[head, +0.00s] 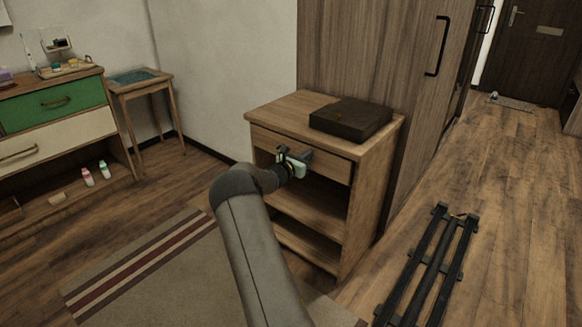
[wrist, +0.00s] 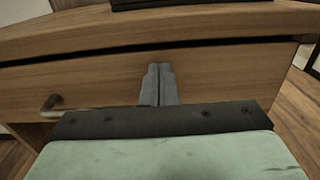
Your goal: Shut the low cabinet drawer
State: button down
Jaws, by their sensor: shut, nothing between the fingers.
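The low wooden cabinet (head: 376,150) stands in the middle of the head view against the tall wardrobe. Its single drawer (head: 331,165) is at the top, above open shelves. In the wrist view the drawer front (wrist: 225,75) fills the middle, with a dark gap under the cabinet top (wrist: 200,22). Whether the drawer stands slightly out or is flush I cannot tell. A metal handle (wrist: 53,104) is at the left of the front. My gripper (head: 306,156) is shut and empty, its fingertips (wrist: 158,68) at the drawer front, right of the handle; contact is unclear.
A dark box (head: 350,119) lies on the cabinet top. The tall wardrobe (head: 385,60) stands behind. A dresser (head: 60,120) and a small side table (head: 139,78) are at the left. A striped rug (head: 150,265) covers the floor in front, and a black rail frame (head: 428,265) lies at the right.

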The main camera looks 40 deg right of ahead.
jog(key=s+a+p, duration=0.1)
jog(key=s+a, duration=0.1)
jog(key=a, duration=1.1)
jog(key=s+a+r+m+g+y+p, duration=0.5)
jog(key=s+a+r+m+p, duration=0.35)
jog(key=s+r, duration=0.25)
jog(key=s+a+r+m+y+p, duration=0.3)
jog(key=s+a, duration=0.5)
jog(key=a, duration=0.3)
jog(key=s+a+r+m+t+y+p, duration=0.1)
jog(key=s+a+r+m+y+p, duration=0.3)
jog(key=s+a+r, duration=0.3)
jog(key=s+a+r+m+t+y+p, duration=0.1)
jog(key=s+a+r+m+y+p, duration=0.3)
jog(key=s+a, duration=0.5)
jog(key=a+r+y+p, duration=0.1)
jog(key=a+y, duration=0.1)
jog(key=a, duration=0.4)
jog(key=shift+a+r, duration=0.15)
jog(key=shift+a, duration=0.2)
